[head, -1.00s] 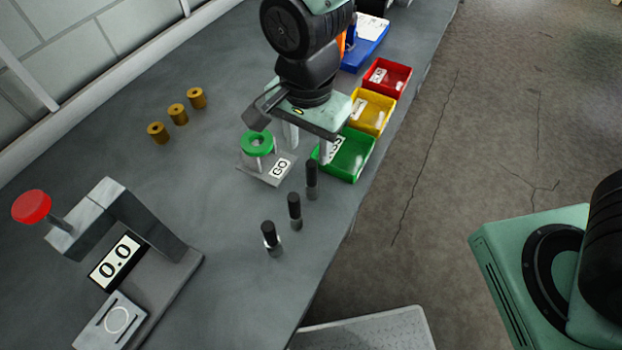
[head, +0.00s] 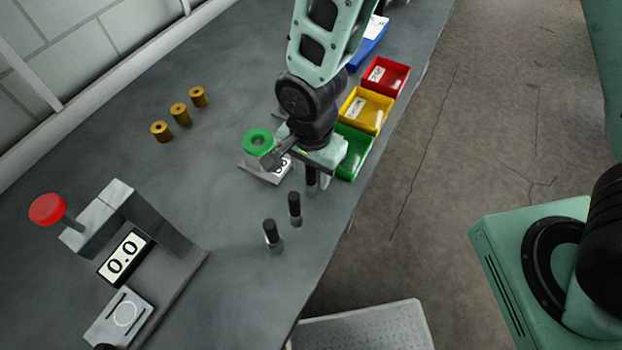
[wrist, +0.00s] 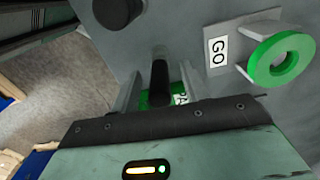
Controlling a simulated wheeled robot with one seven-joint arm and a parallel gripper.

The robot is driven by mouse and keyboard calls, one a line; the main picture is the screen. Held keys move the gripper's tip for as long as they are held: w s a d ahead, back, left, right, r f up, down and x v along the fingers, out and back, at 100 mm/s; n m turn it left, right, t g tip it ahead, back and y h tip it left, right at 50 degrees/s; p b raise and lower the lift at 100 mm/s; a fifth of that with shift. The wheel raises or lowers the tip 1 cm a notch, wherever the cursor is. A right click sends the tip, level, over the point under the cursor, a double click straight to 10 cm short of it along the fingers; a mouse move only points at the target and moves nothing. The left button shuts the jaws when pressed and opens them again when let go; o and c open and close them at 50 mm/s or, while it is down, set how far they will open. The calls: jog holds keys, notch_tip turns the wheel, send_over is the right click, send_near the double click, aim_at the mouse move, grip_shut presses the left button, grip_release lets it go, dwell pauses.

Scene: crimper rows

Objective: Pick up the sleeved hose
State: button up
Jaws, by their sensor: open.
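Three short black hoses stand upright in a row near the table's right edge. The nearest (head: 270,233) shows a lighter band low down, and the middle one (head: 294,206) stands just beyond it. The farthest hose (head: 311,178) is partly hidden by my gripper (head: 319,181). In the wrist view this farthest hose (wrist: 159,82) stands between the two open fingers of my gripper (wrist: 158,90), with a gap visible on each side. I cannot tell for certain which hose is sleeved.
A green ring (head: 258,142) on a stand labelled GO (head: 270,178) is just left of my gripper. Green (head: 357,150), yellow (head: 366,110) and red (head: 386,76) bins line the right edge. A gauge with a red knob (head: 47,209) is at left. Several brass cylinders (head: 180,114) stand behind.

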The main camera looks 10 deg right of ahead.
grip_shut()
jog(key=shift+r, duration=0.1)
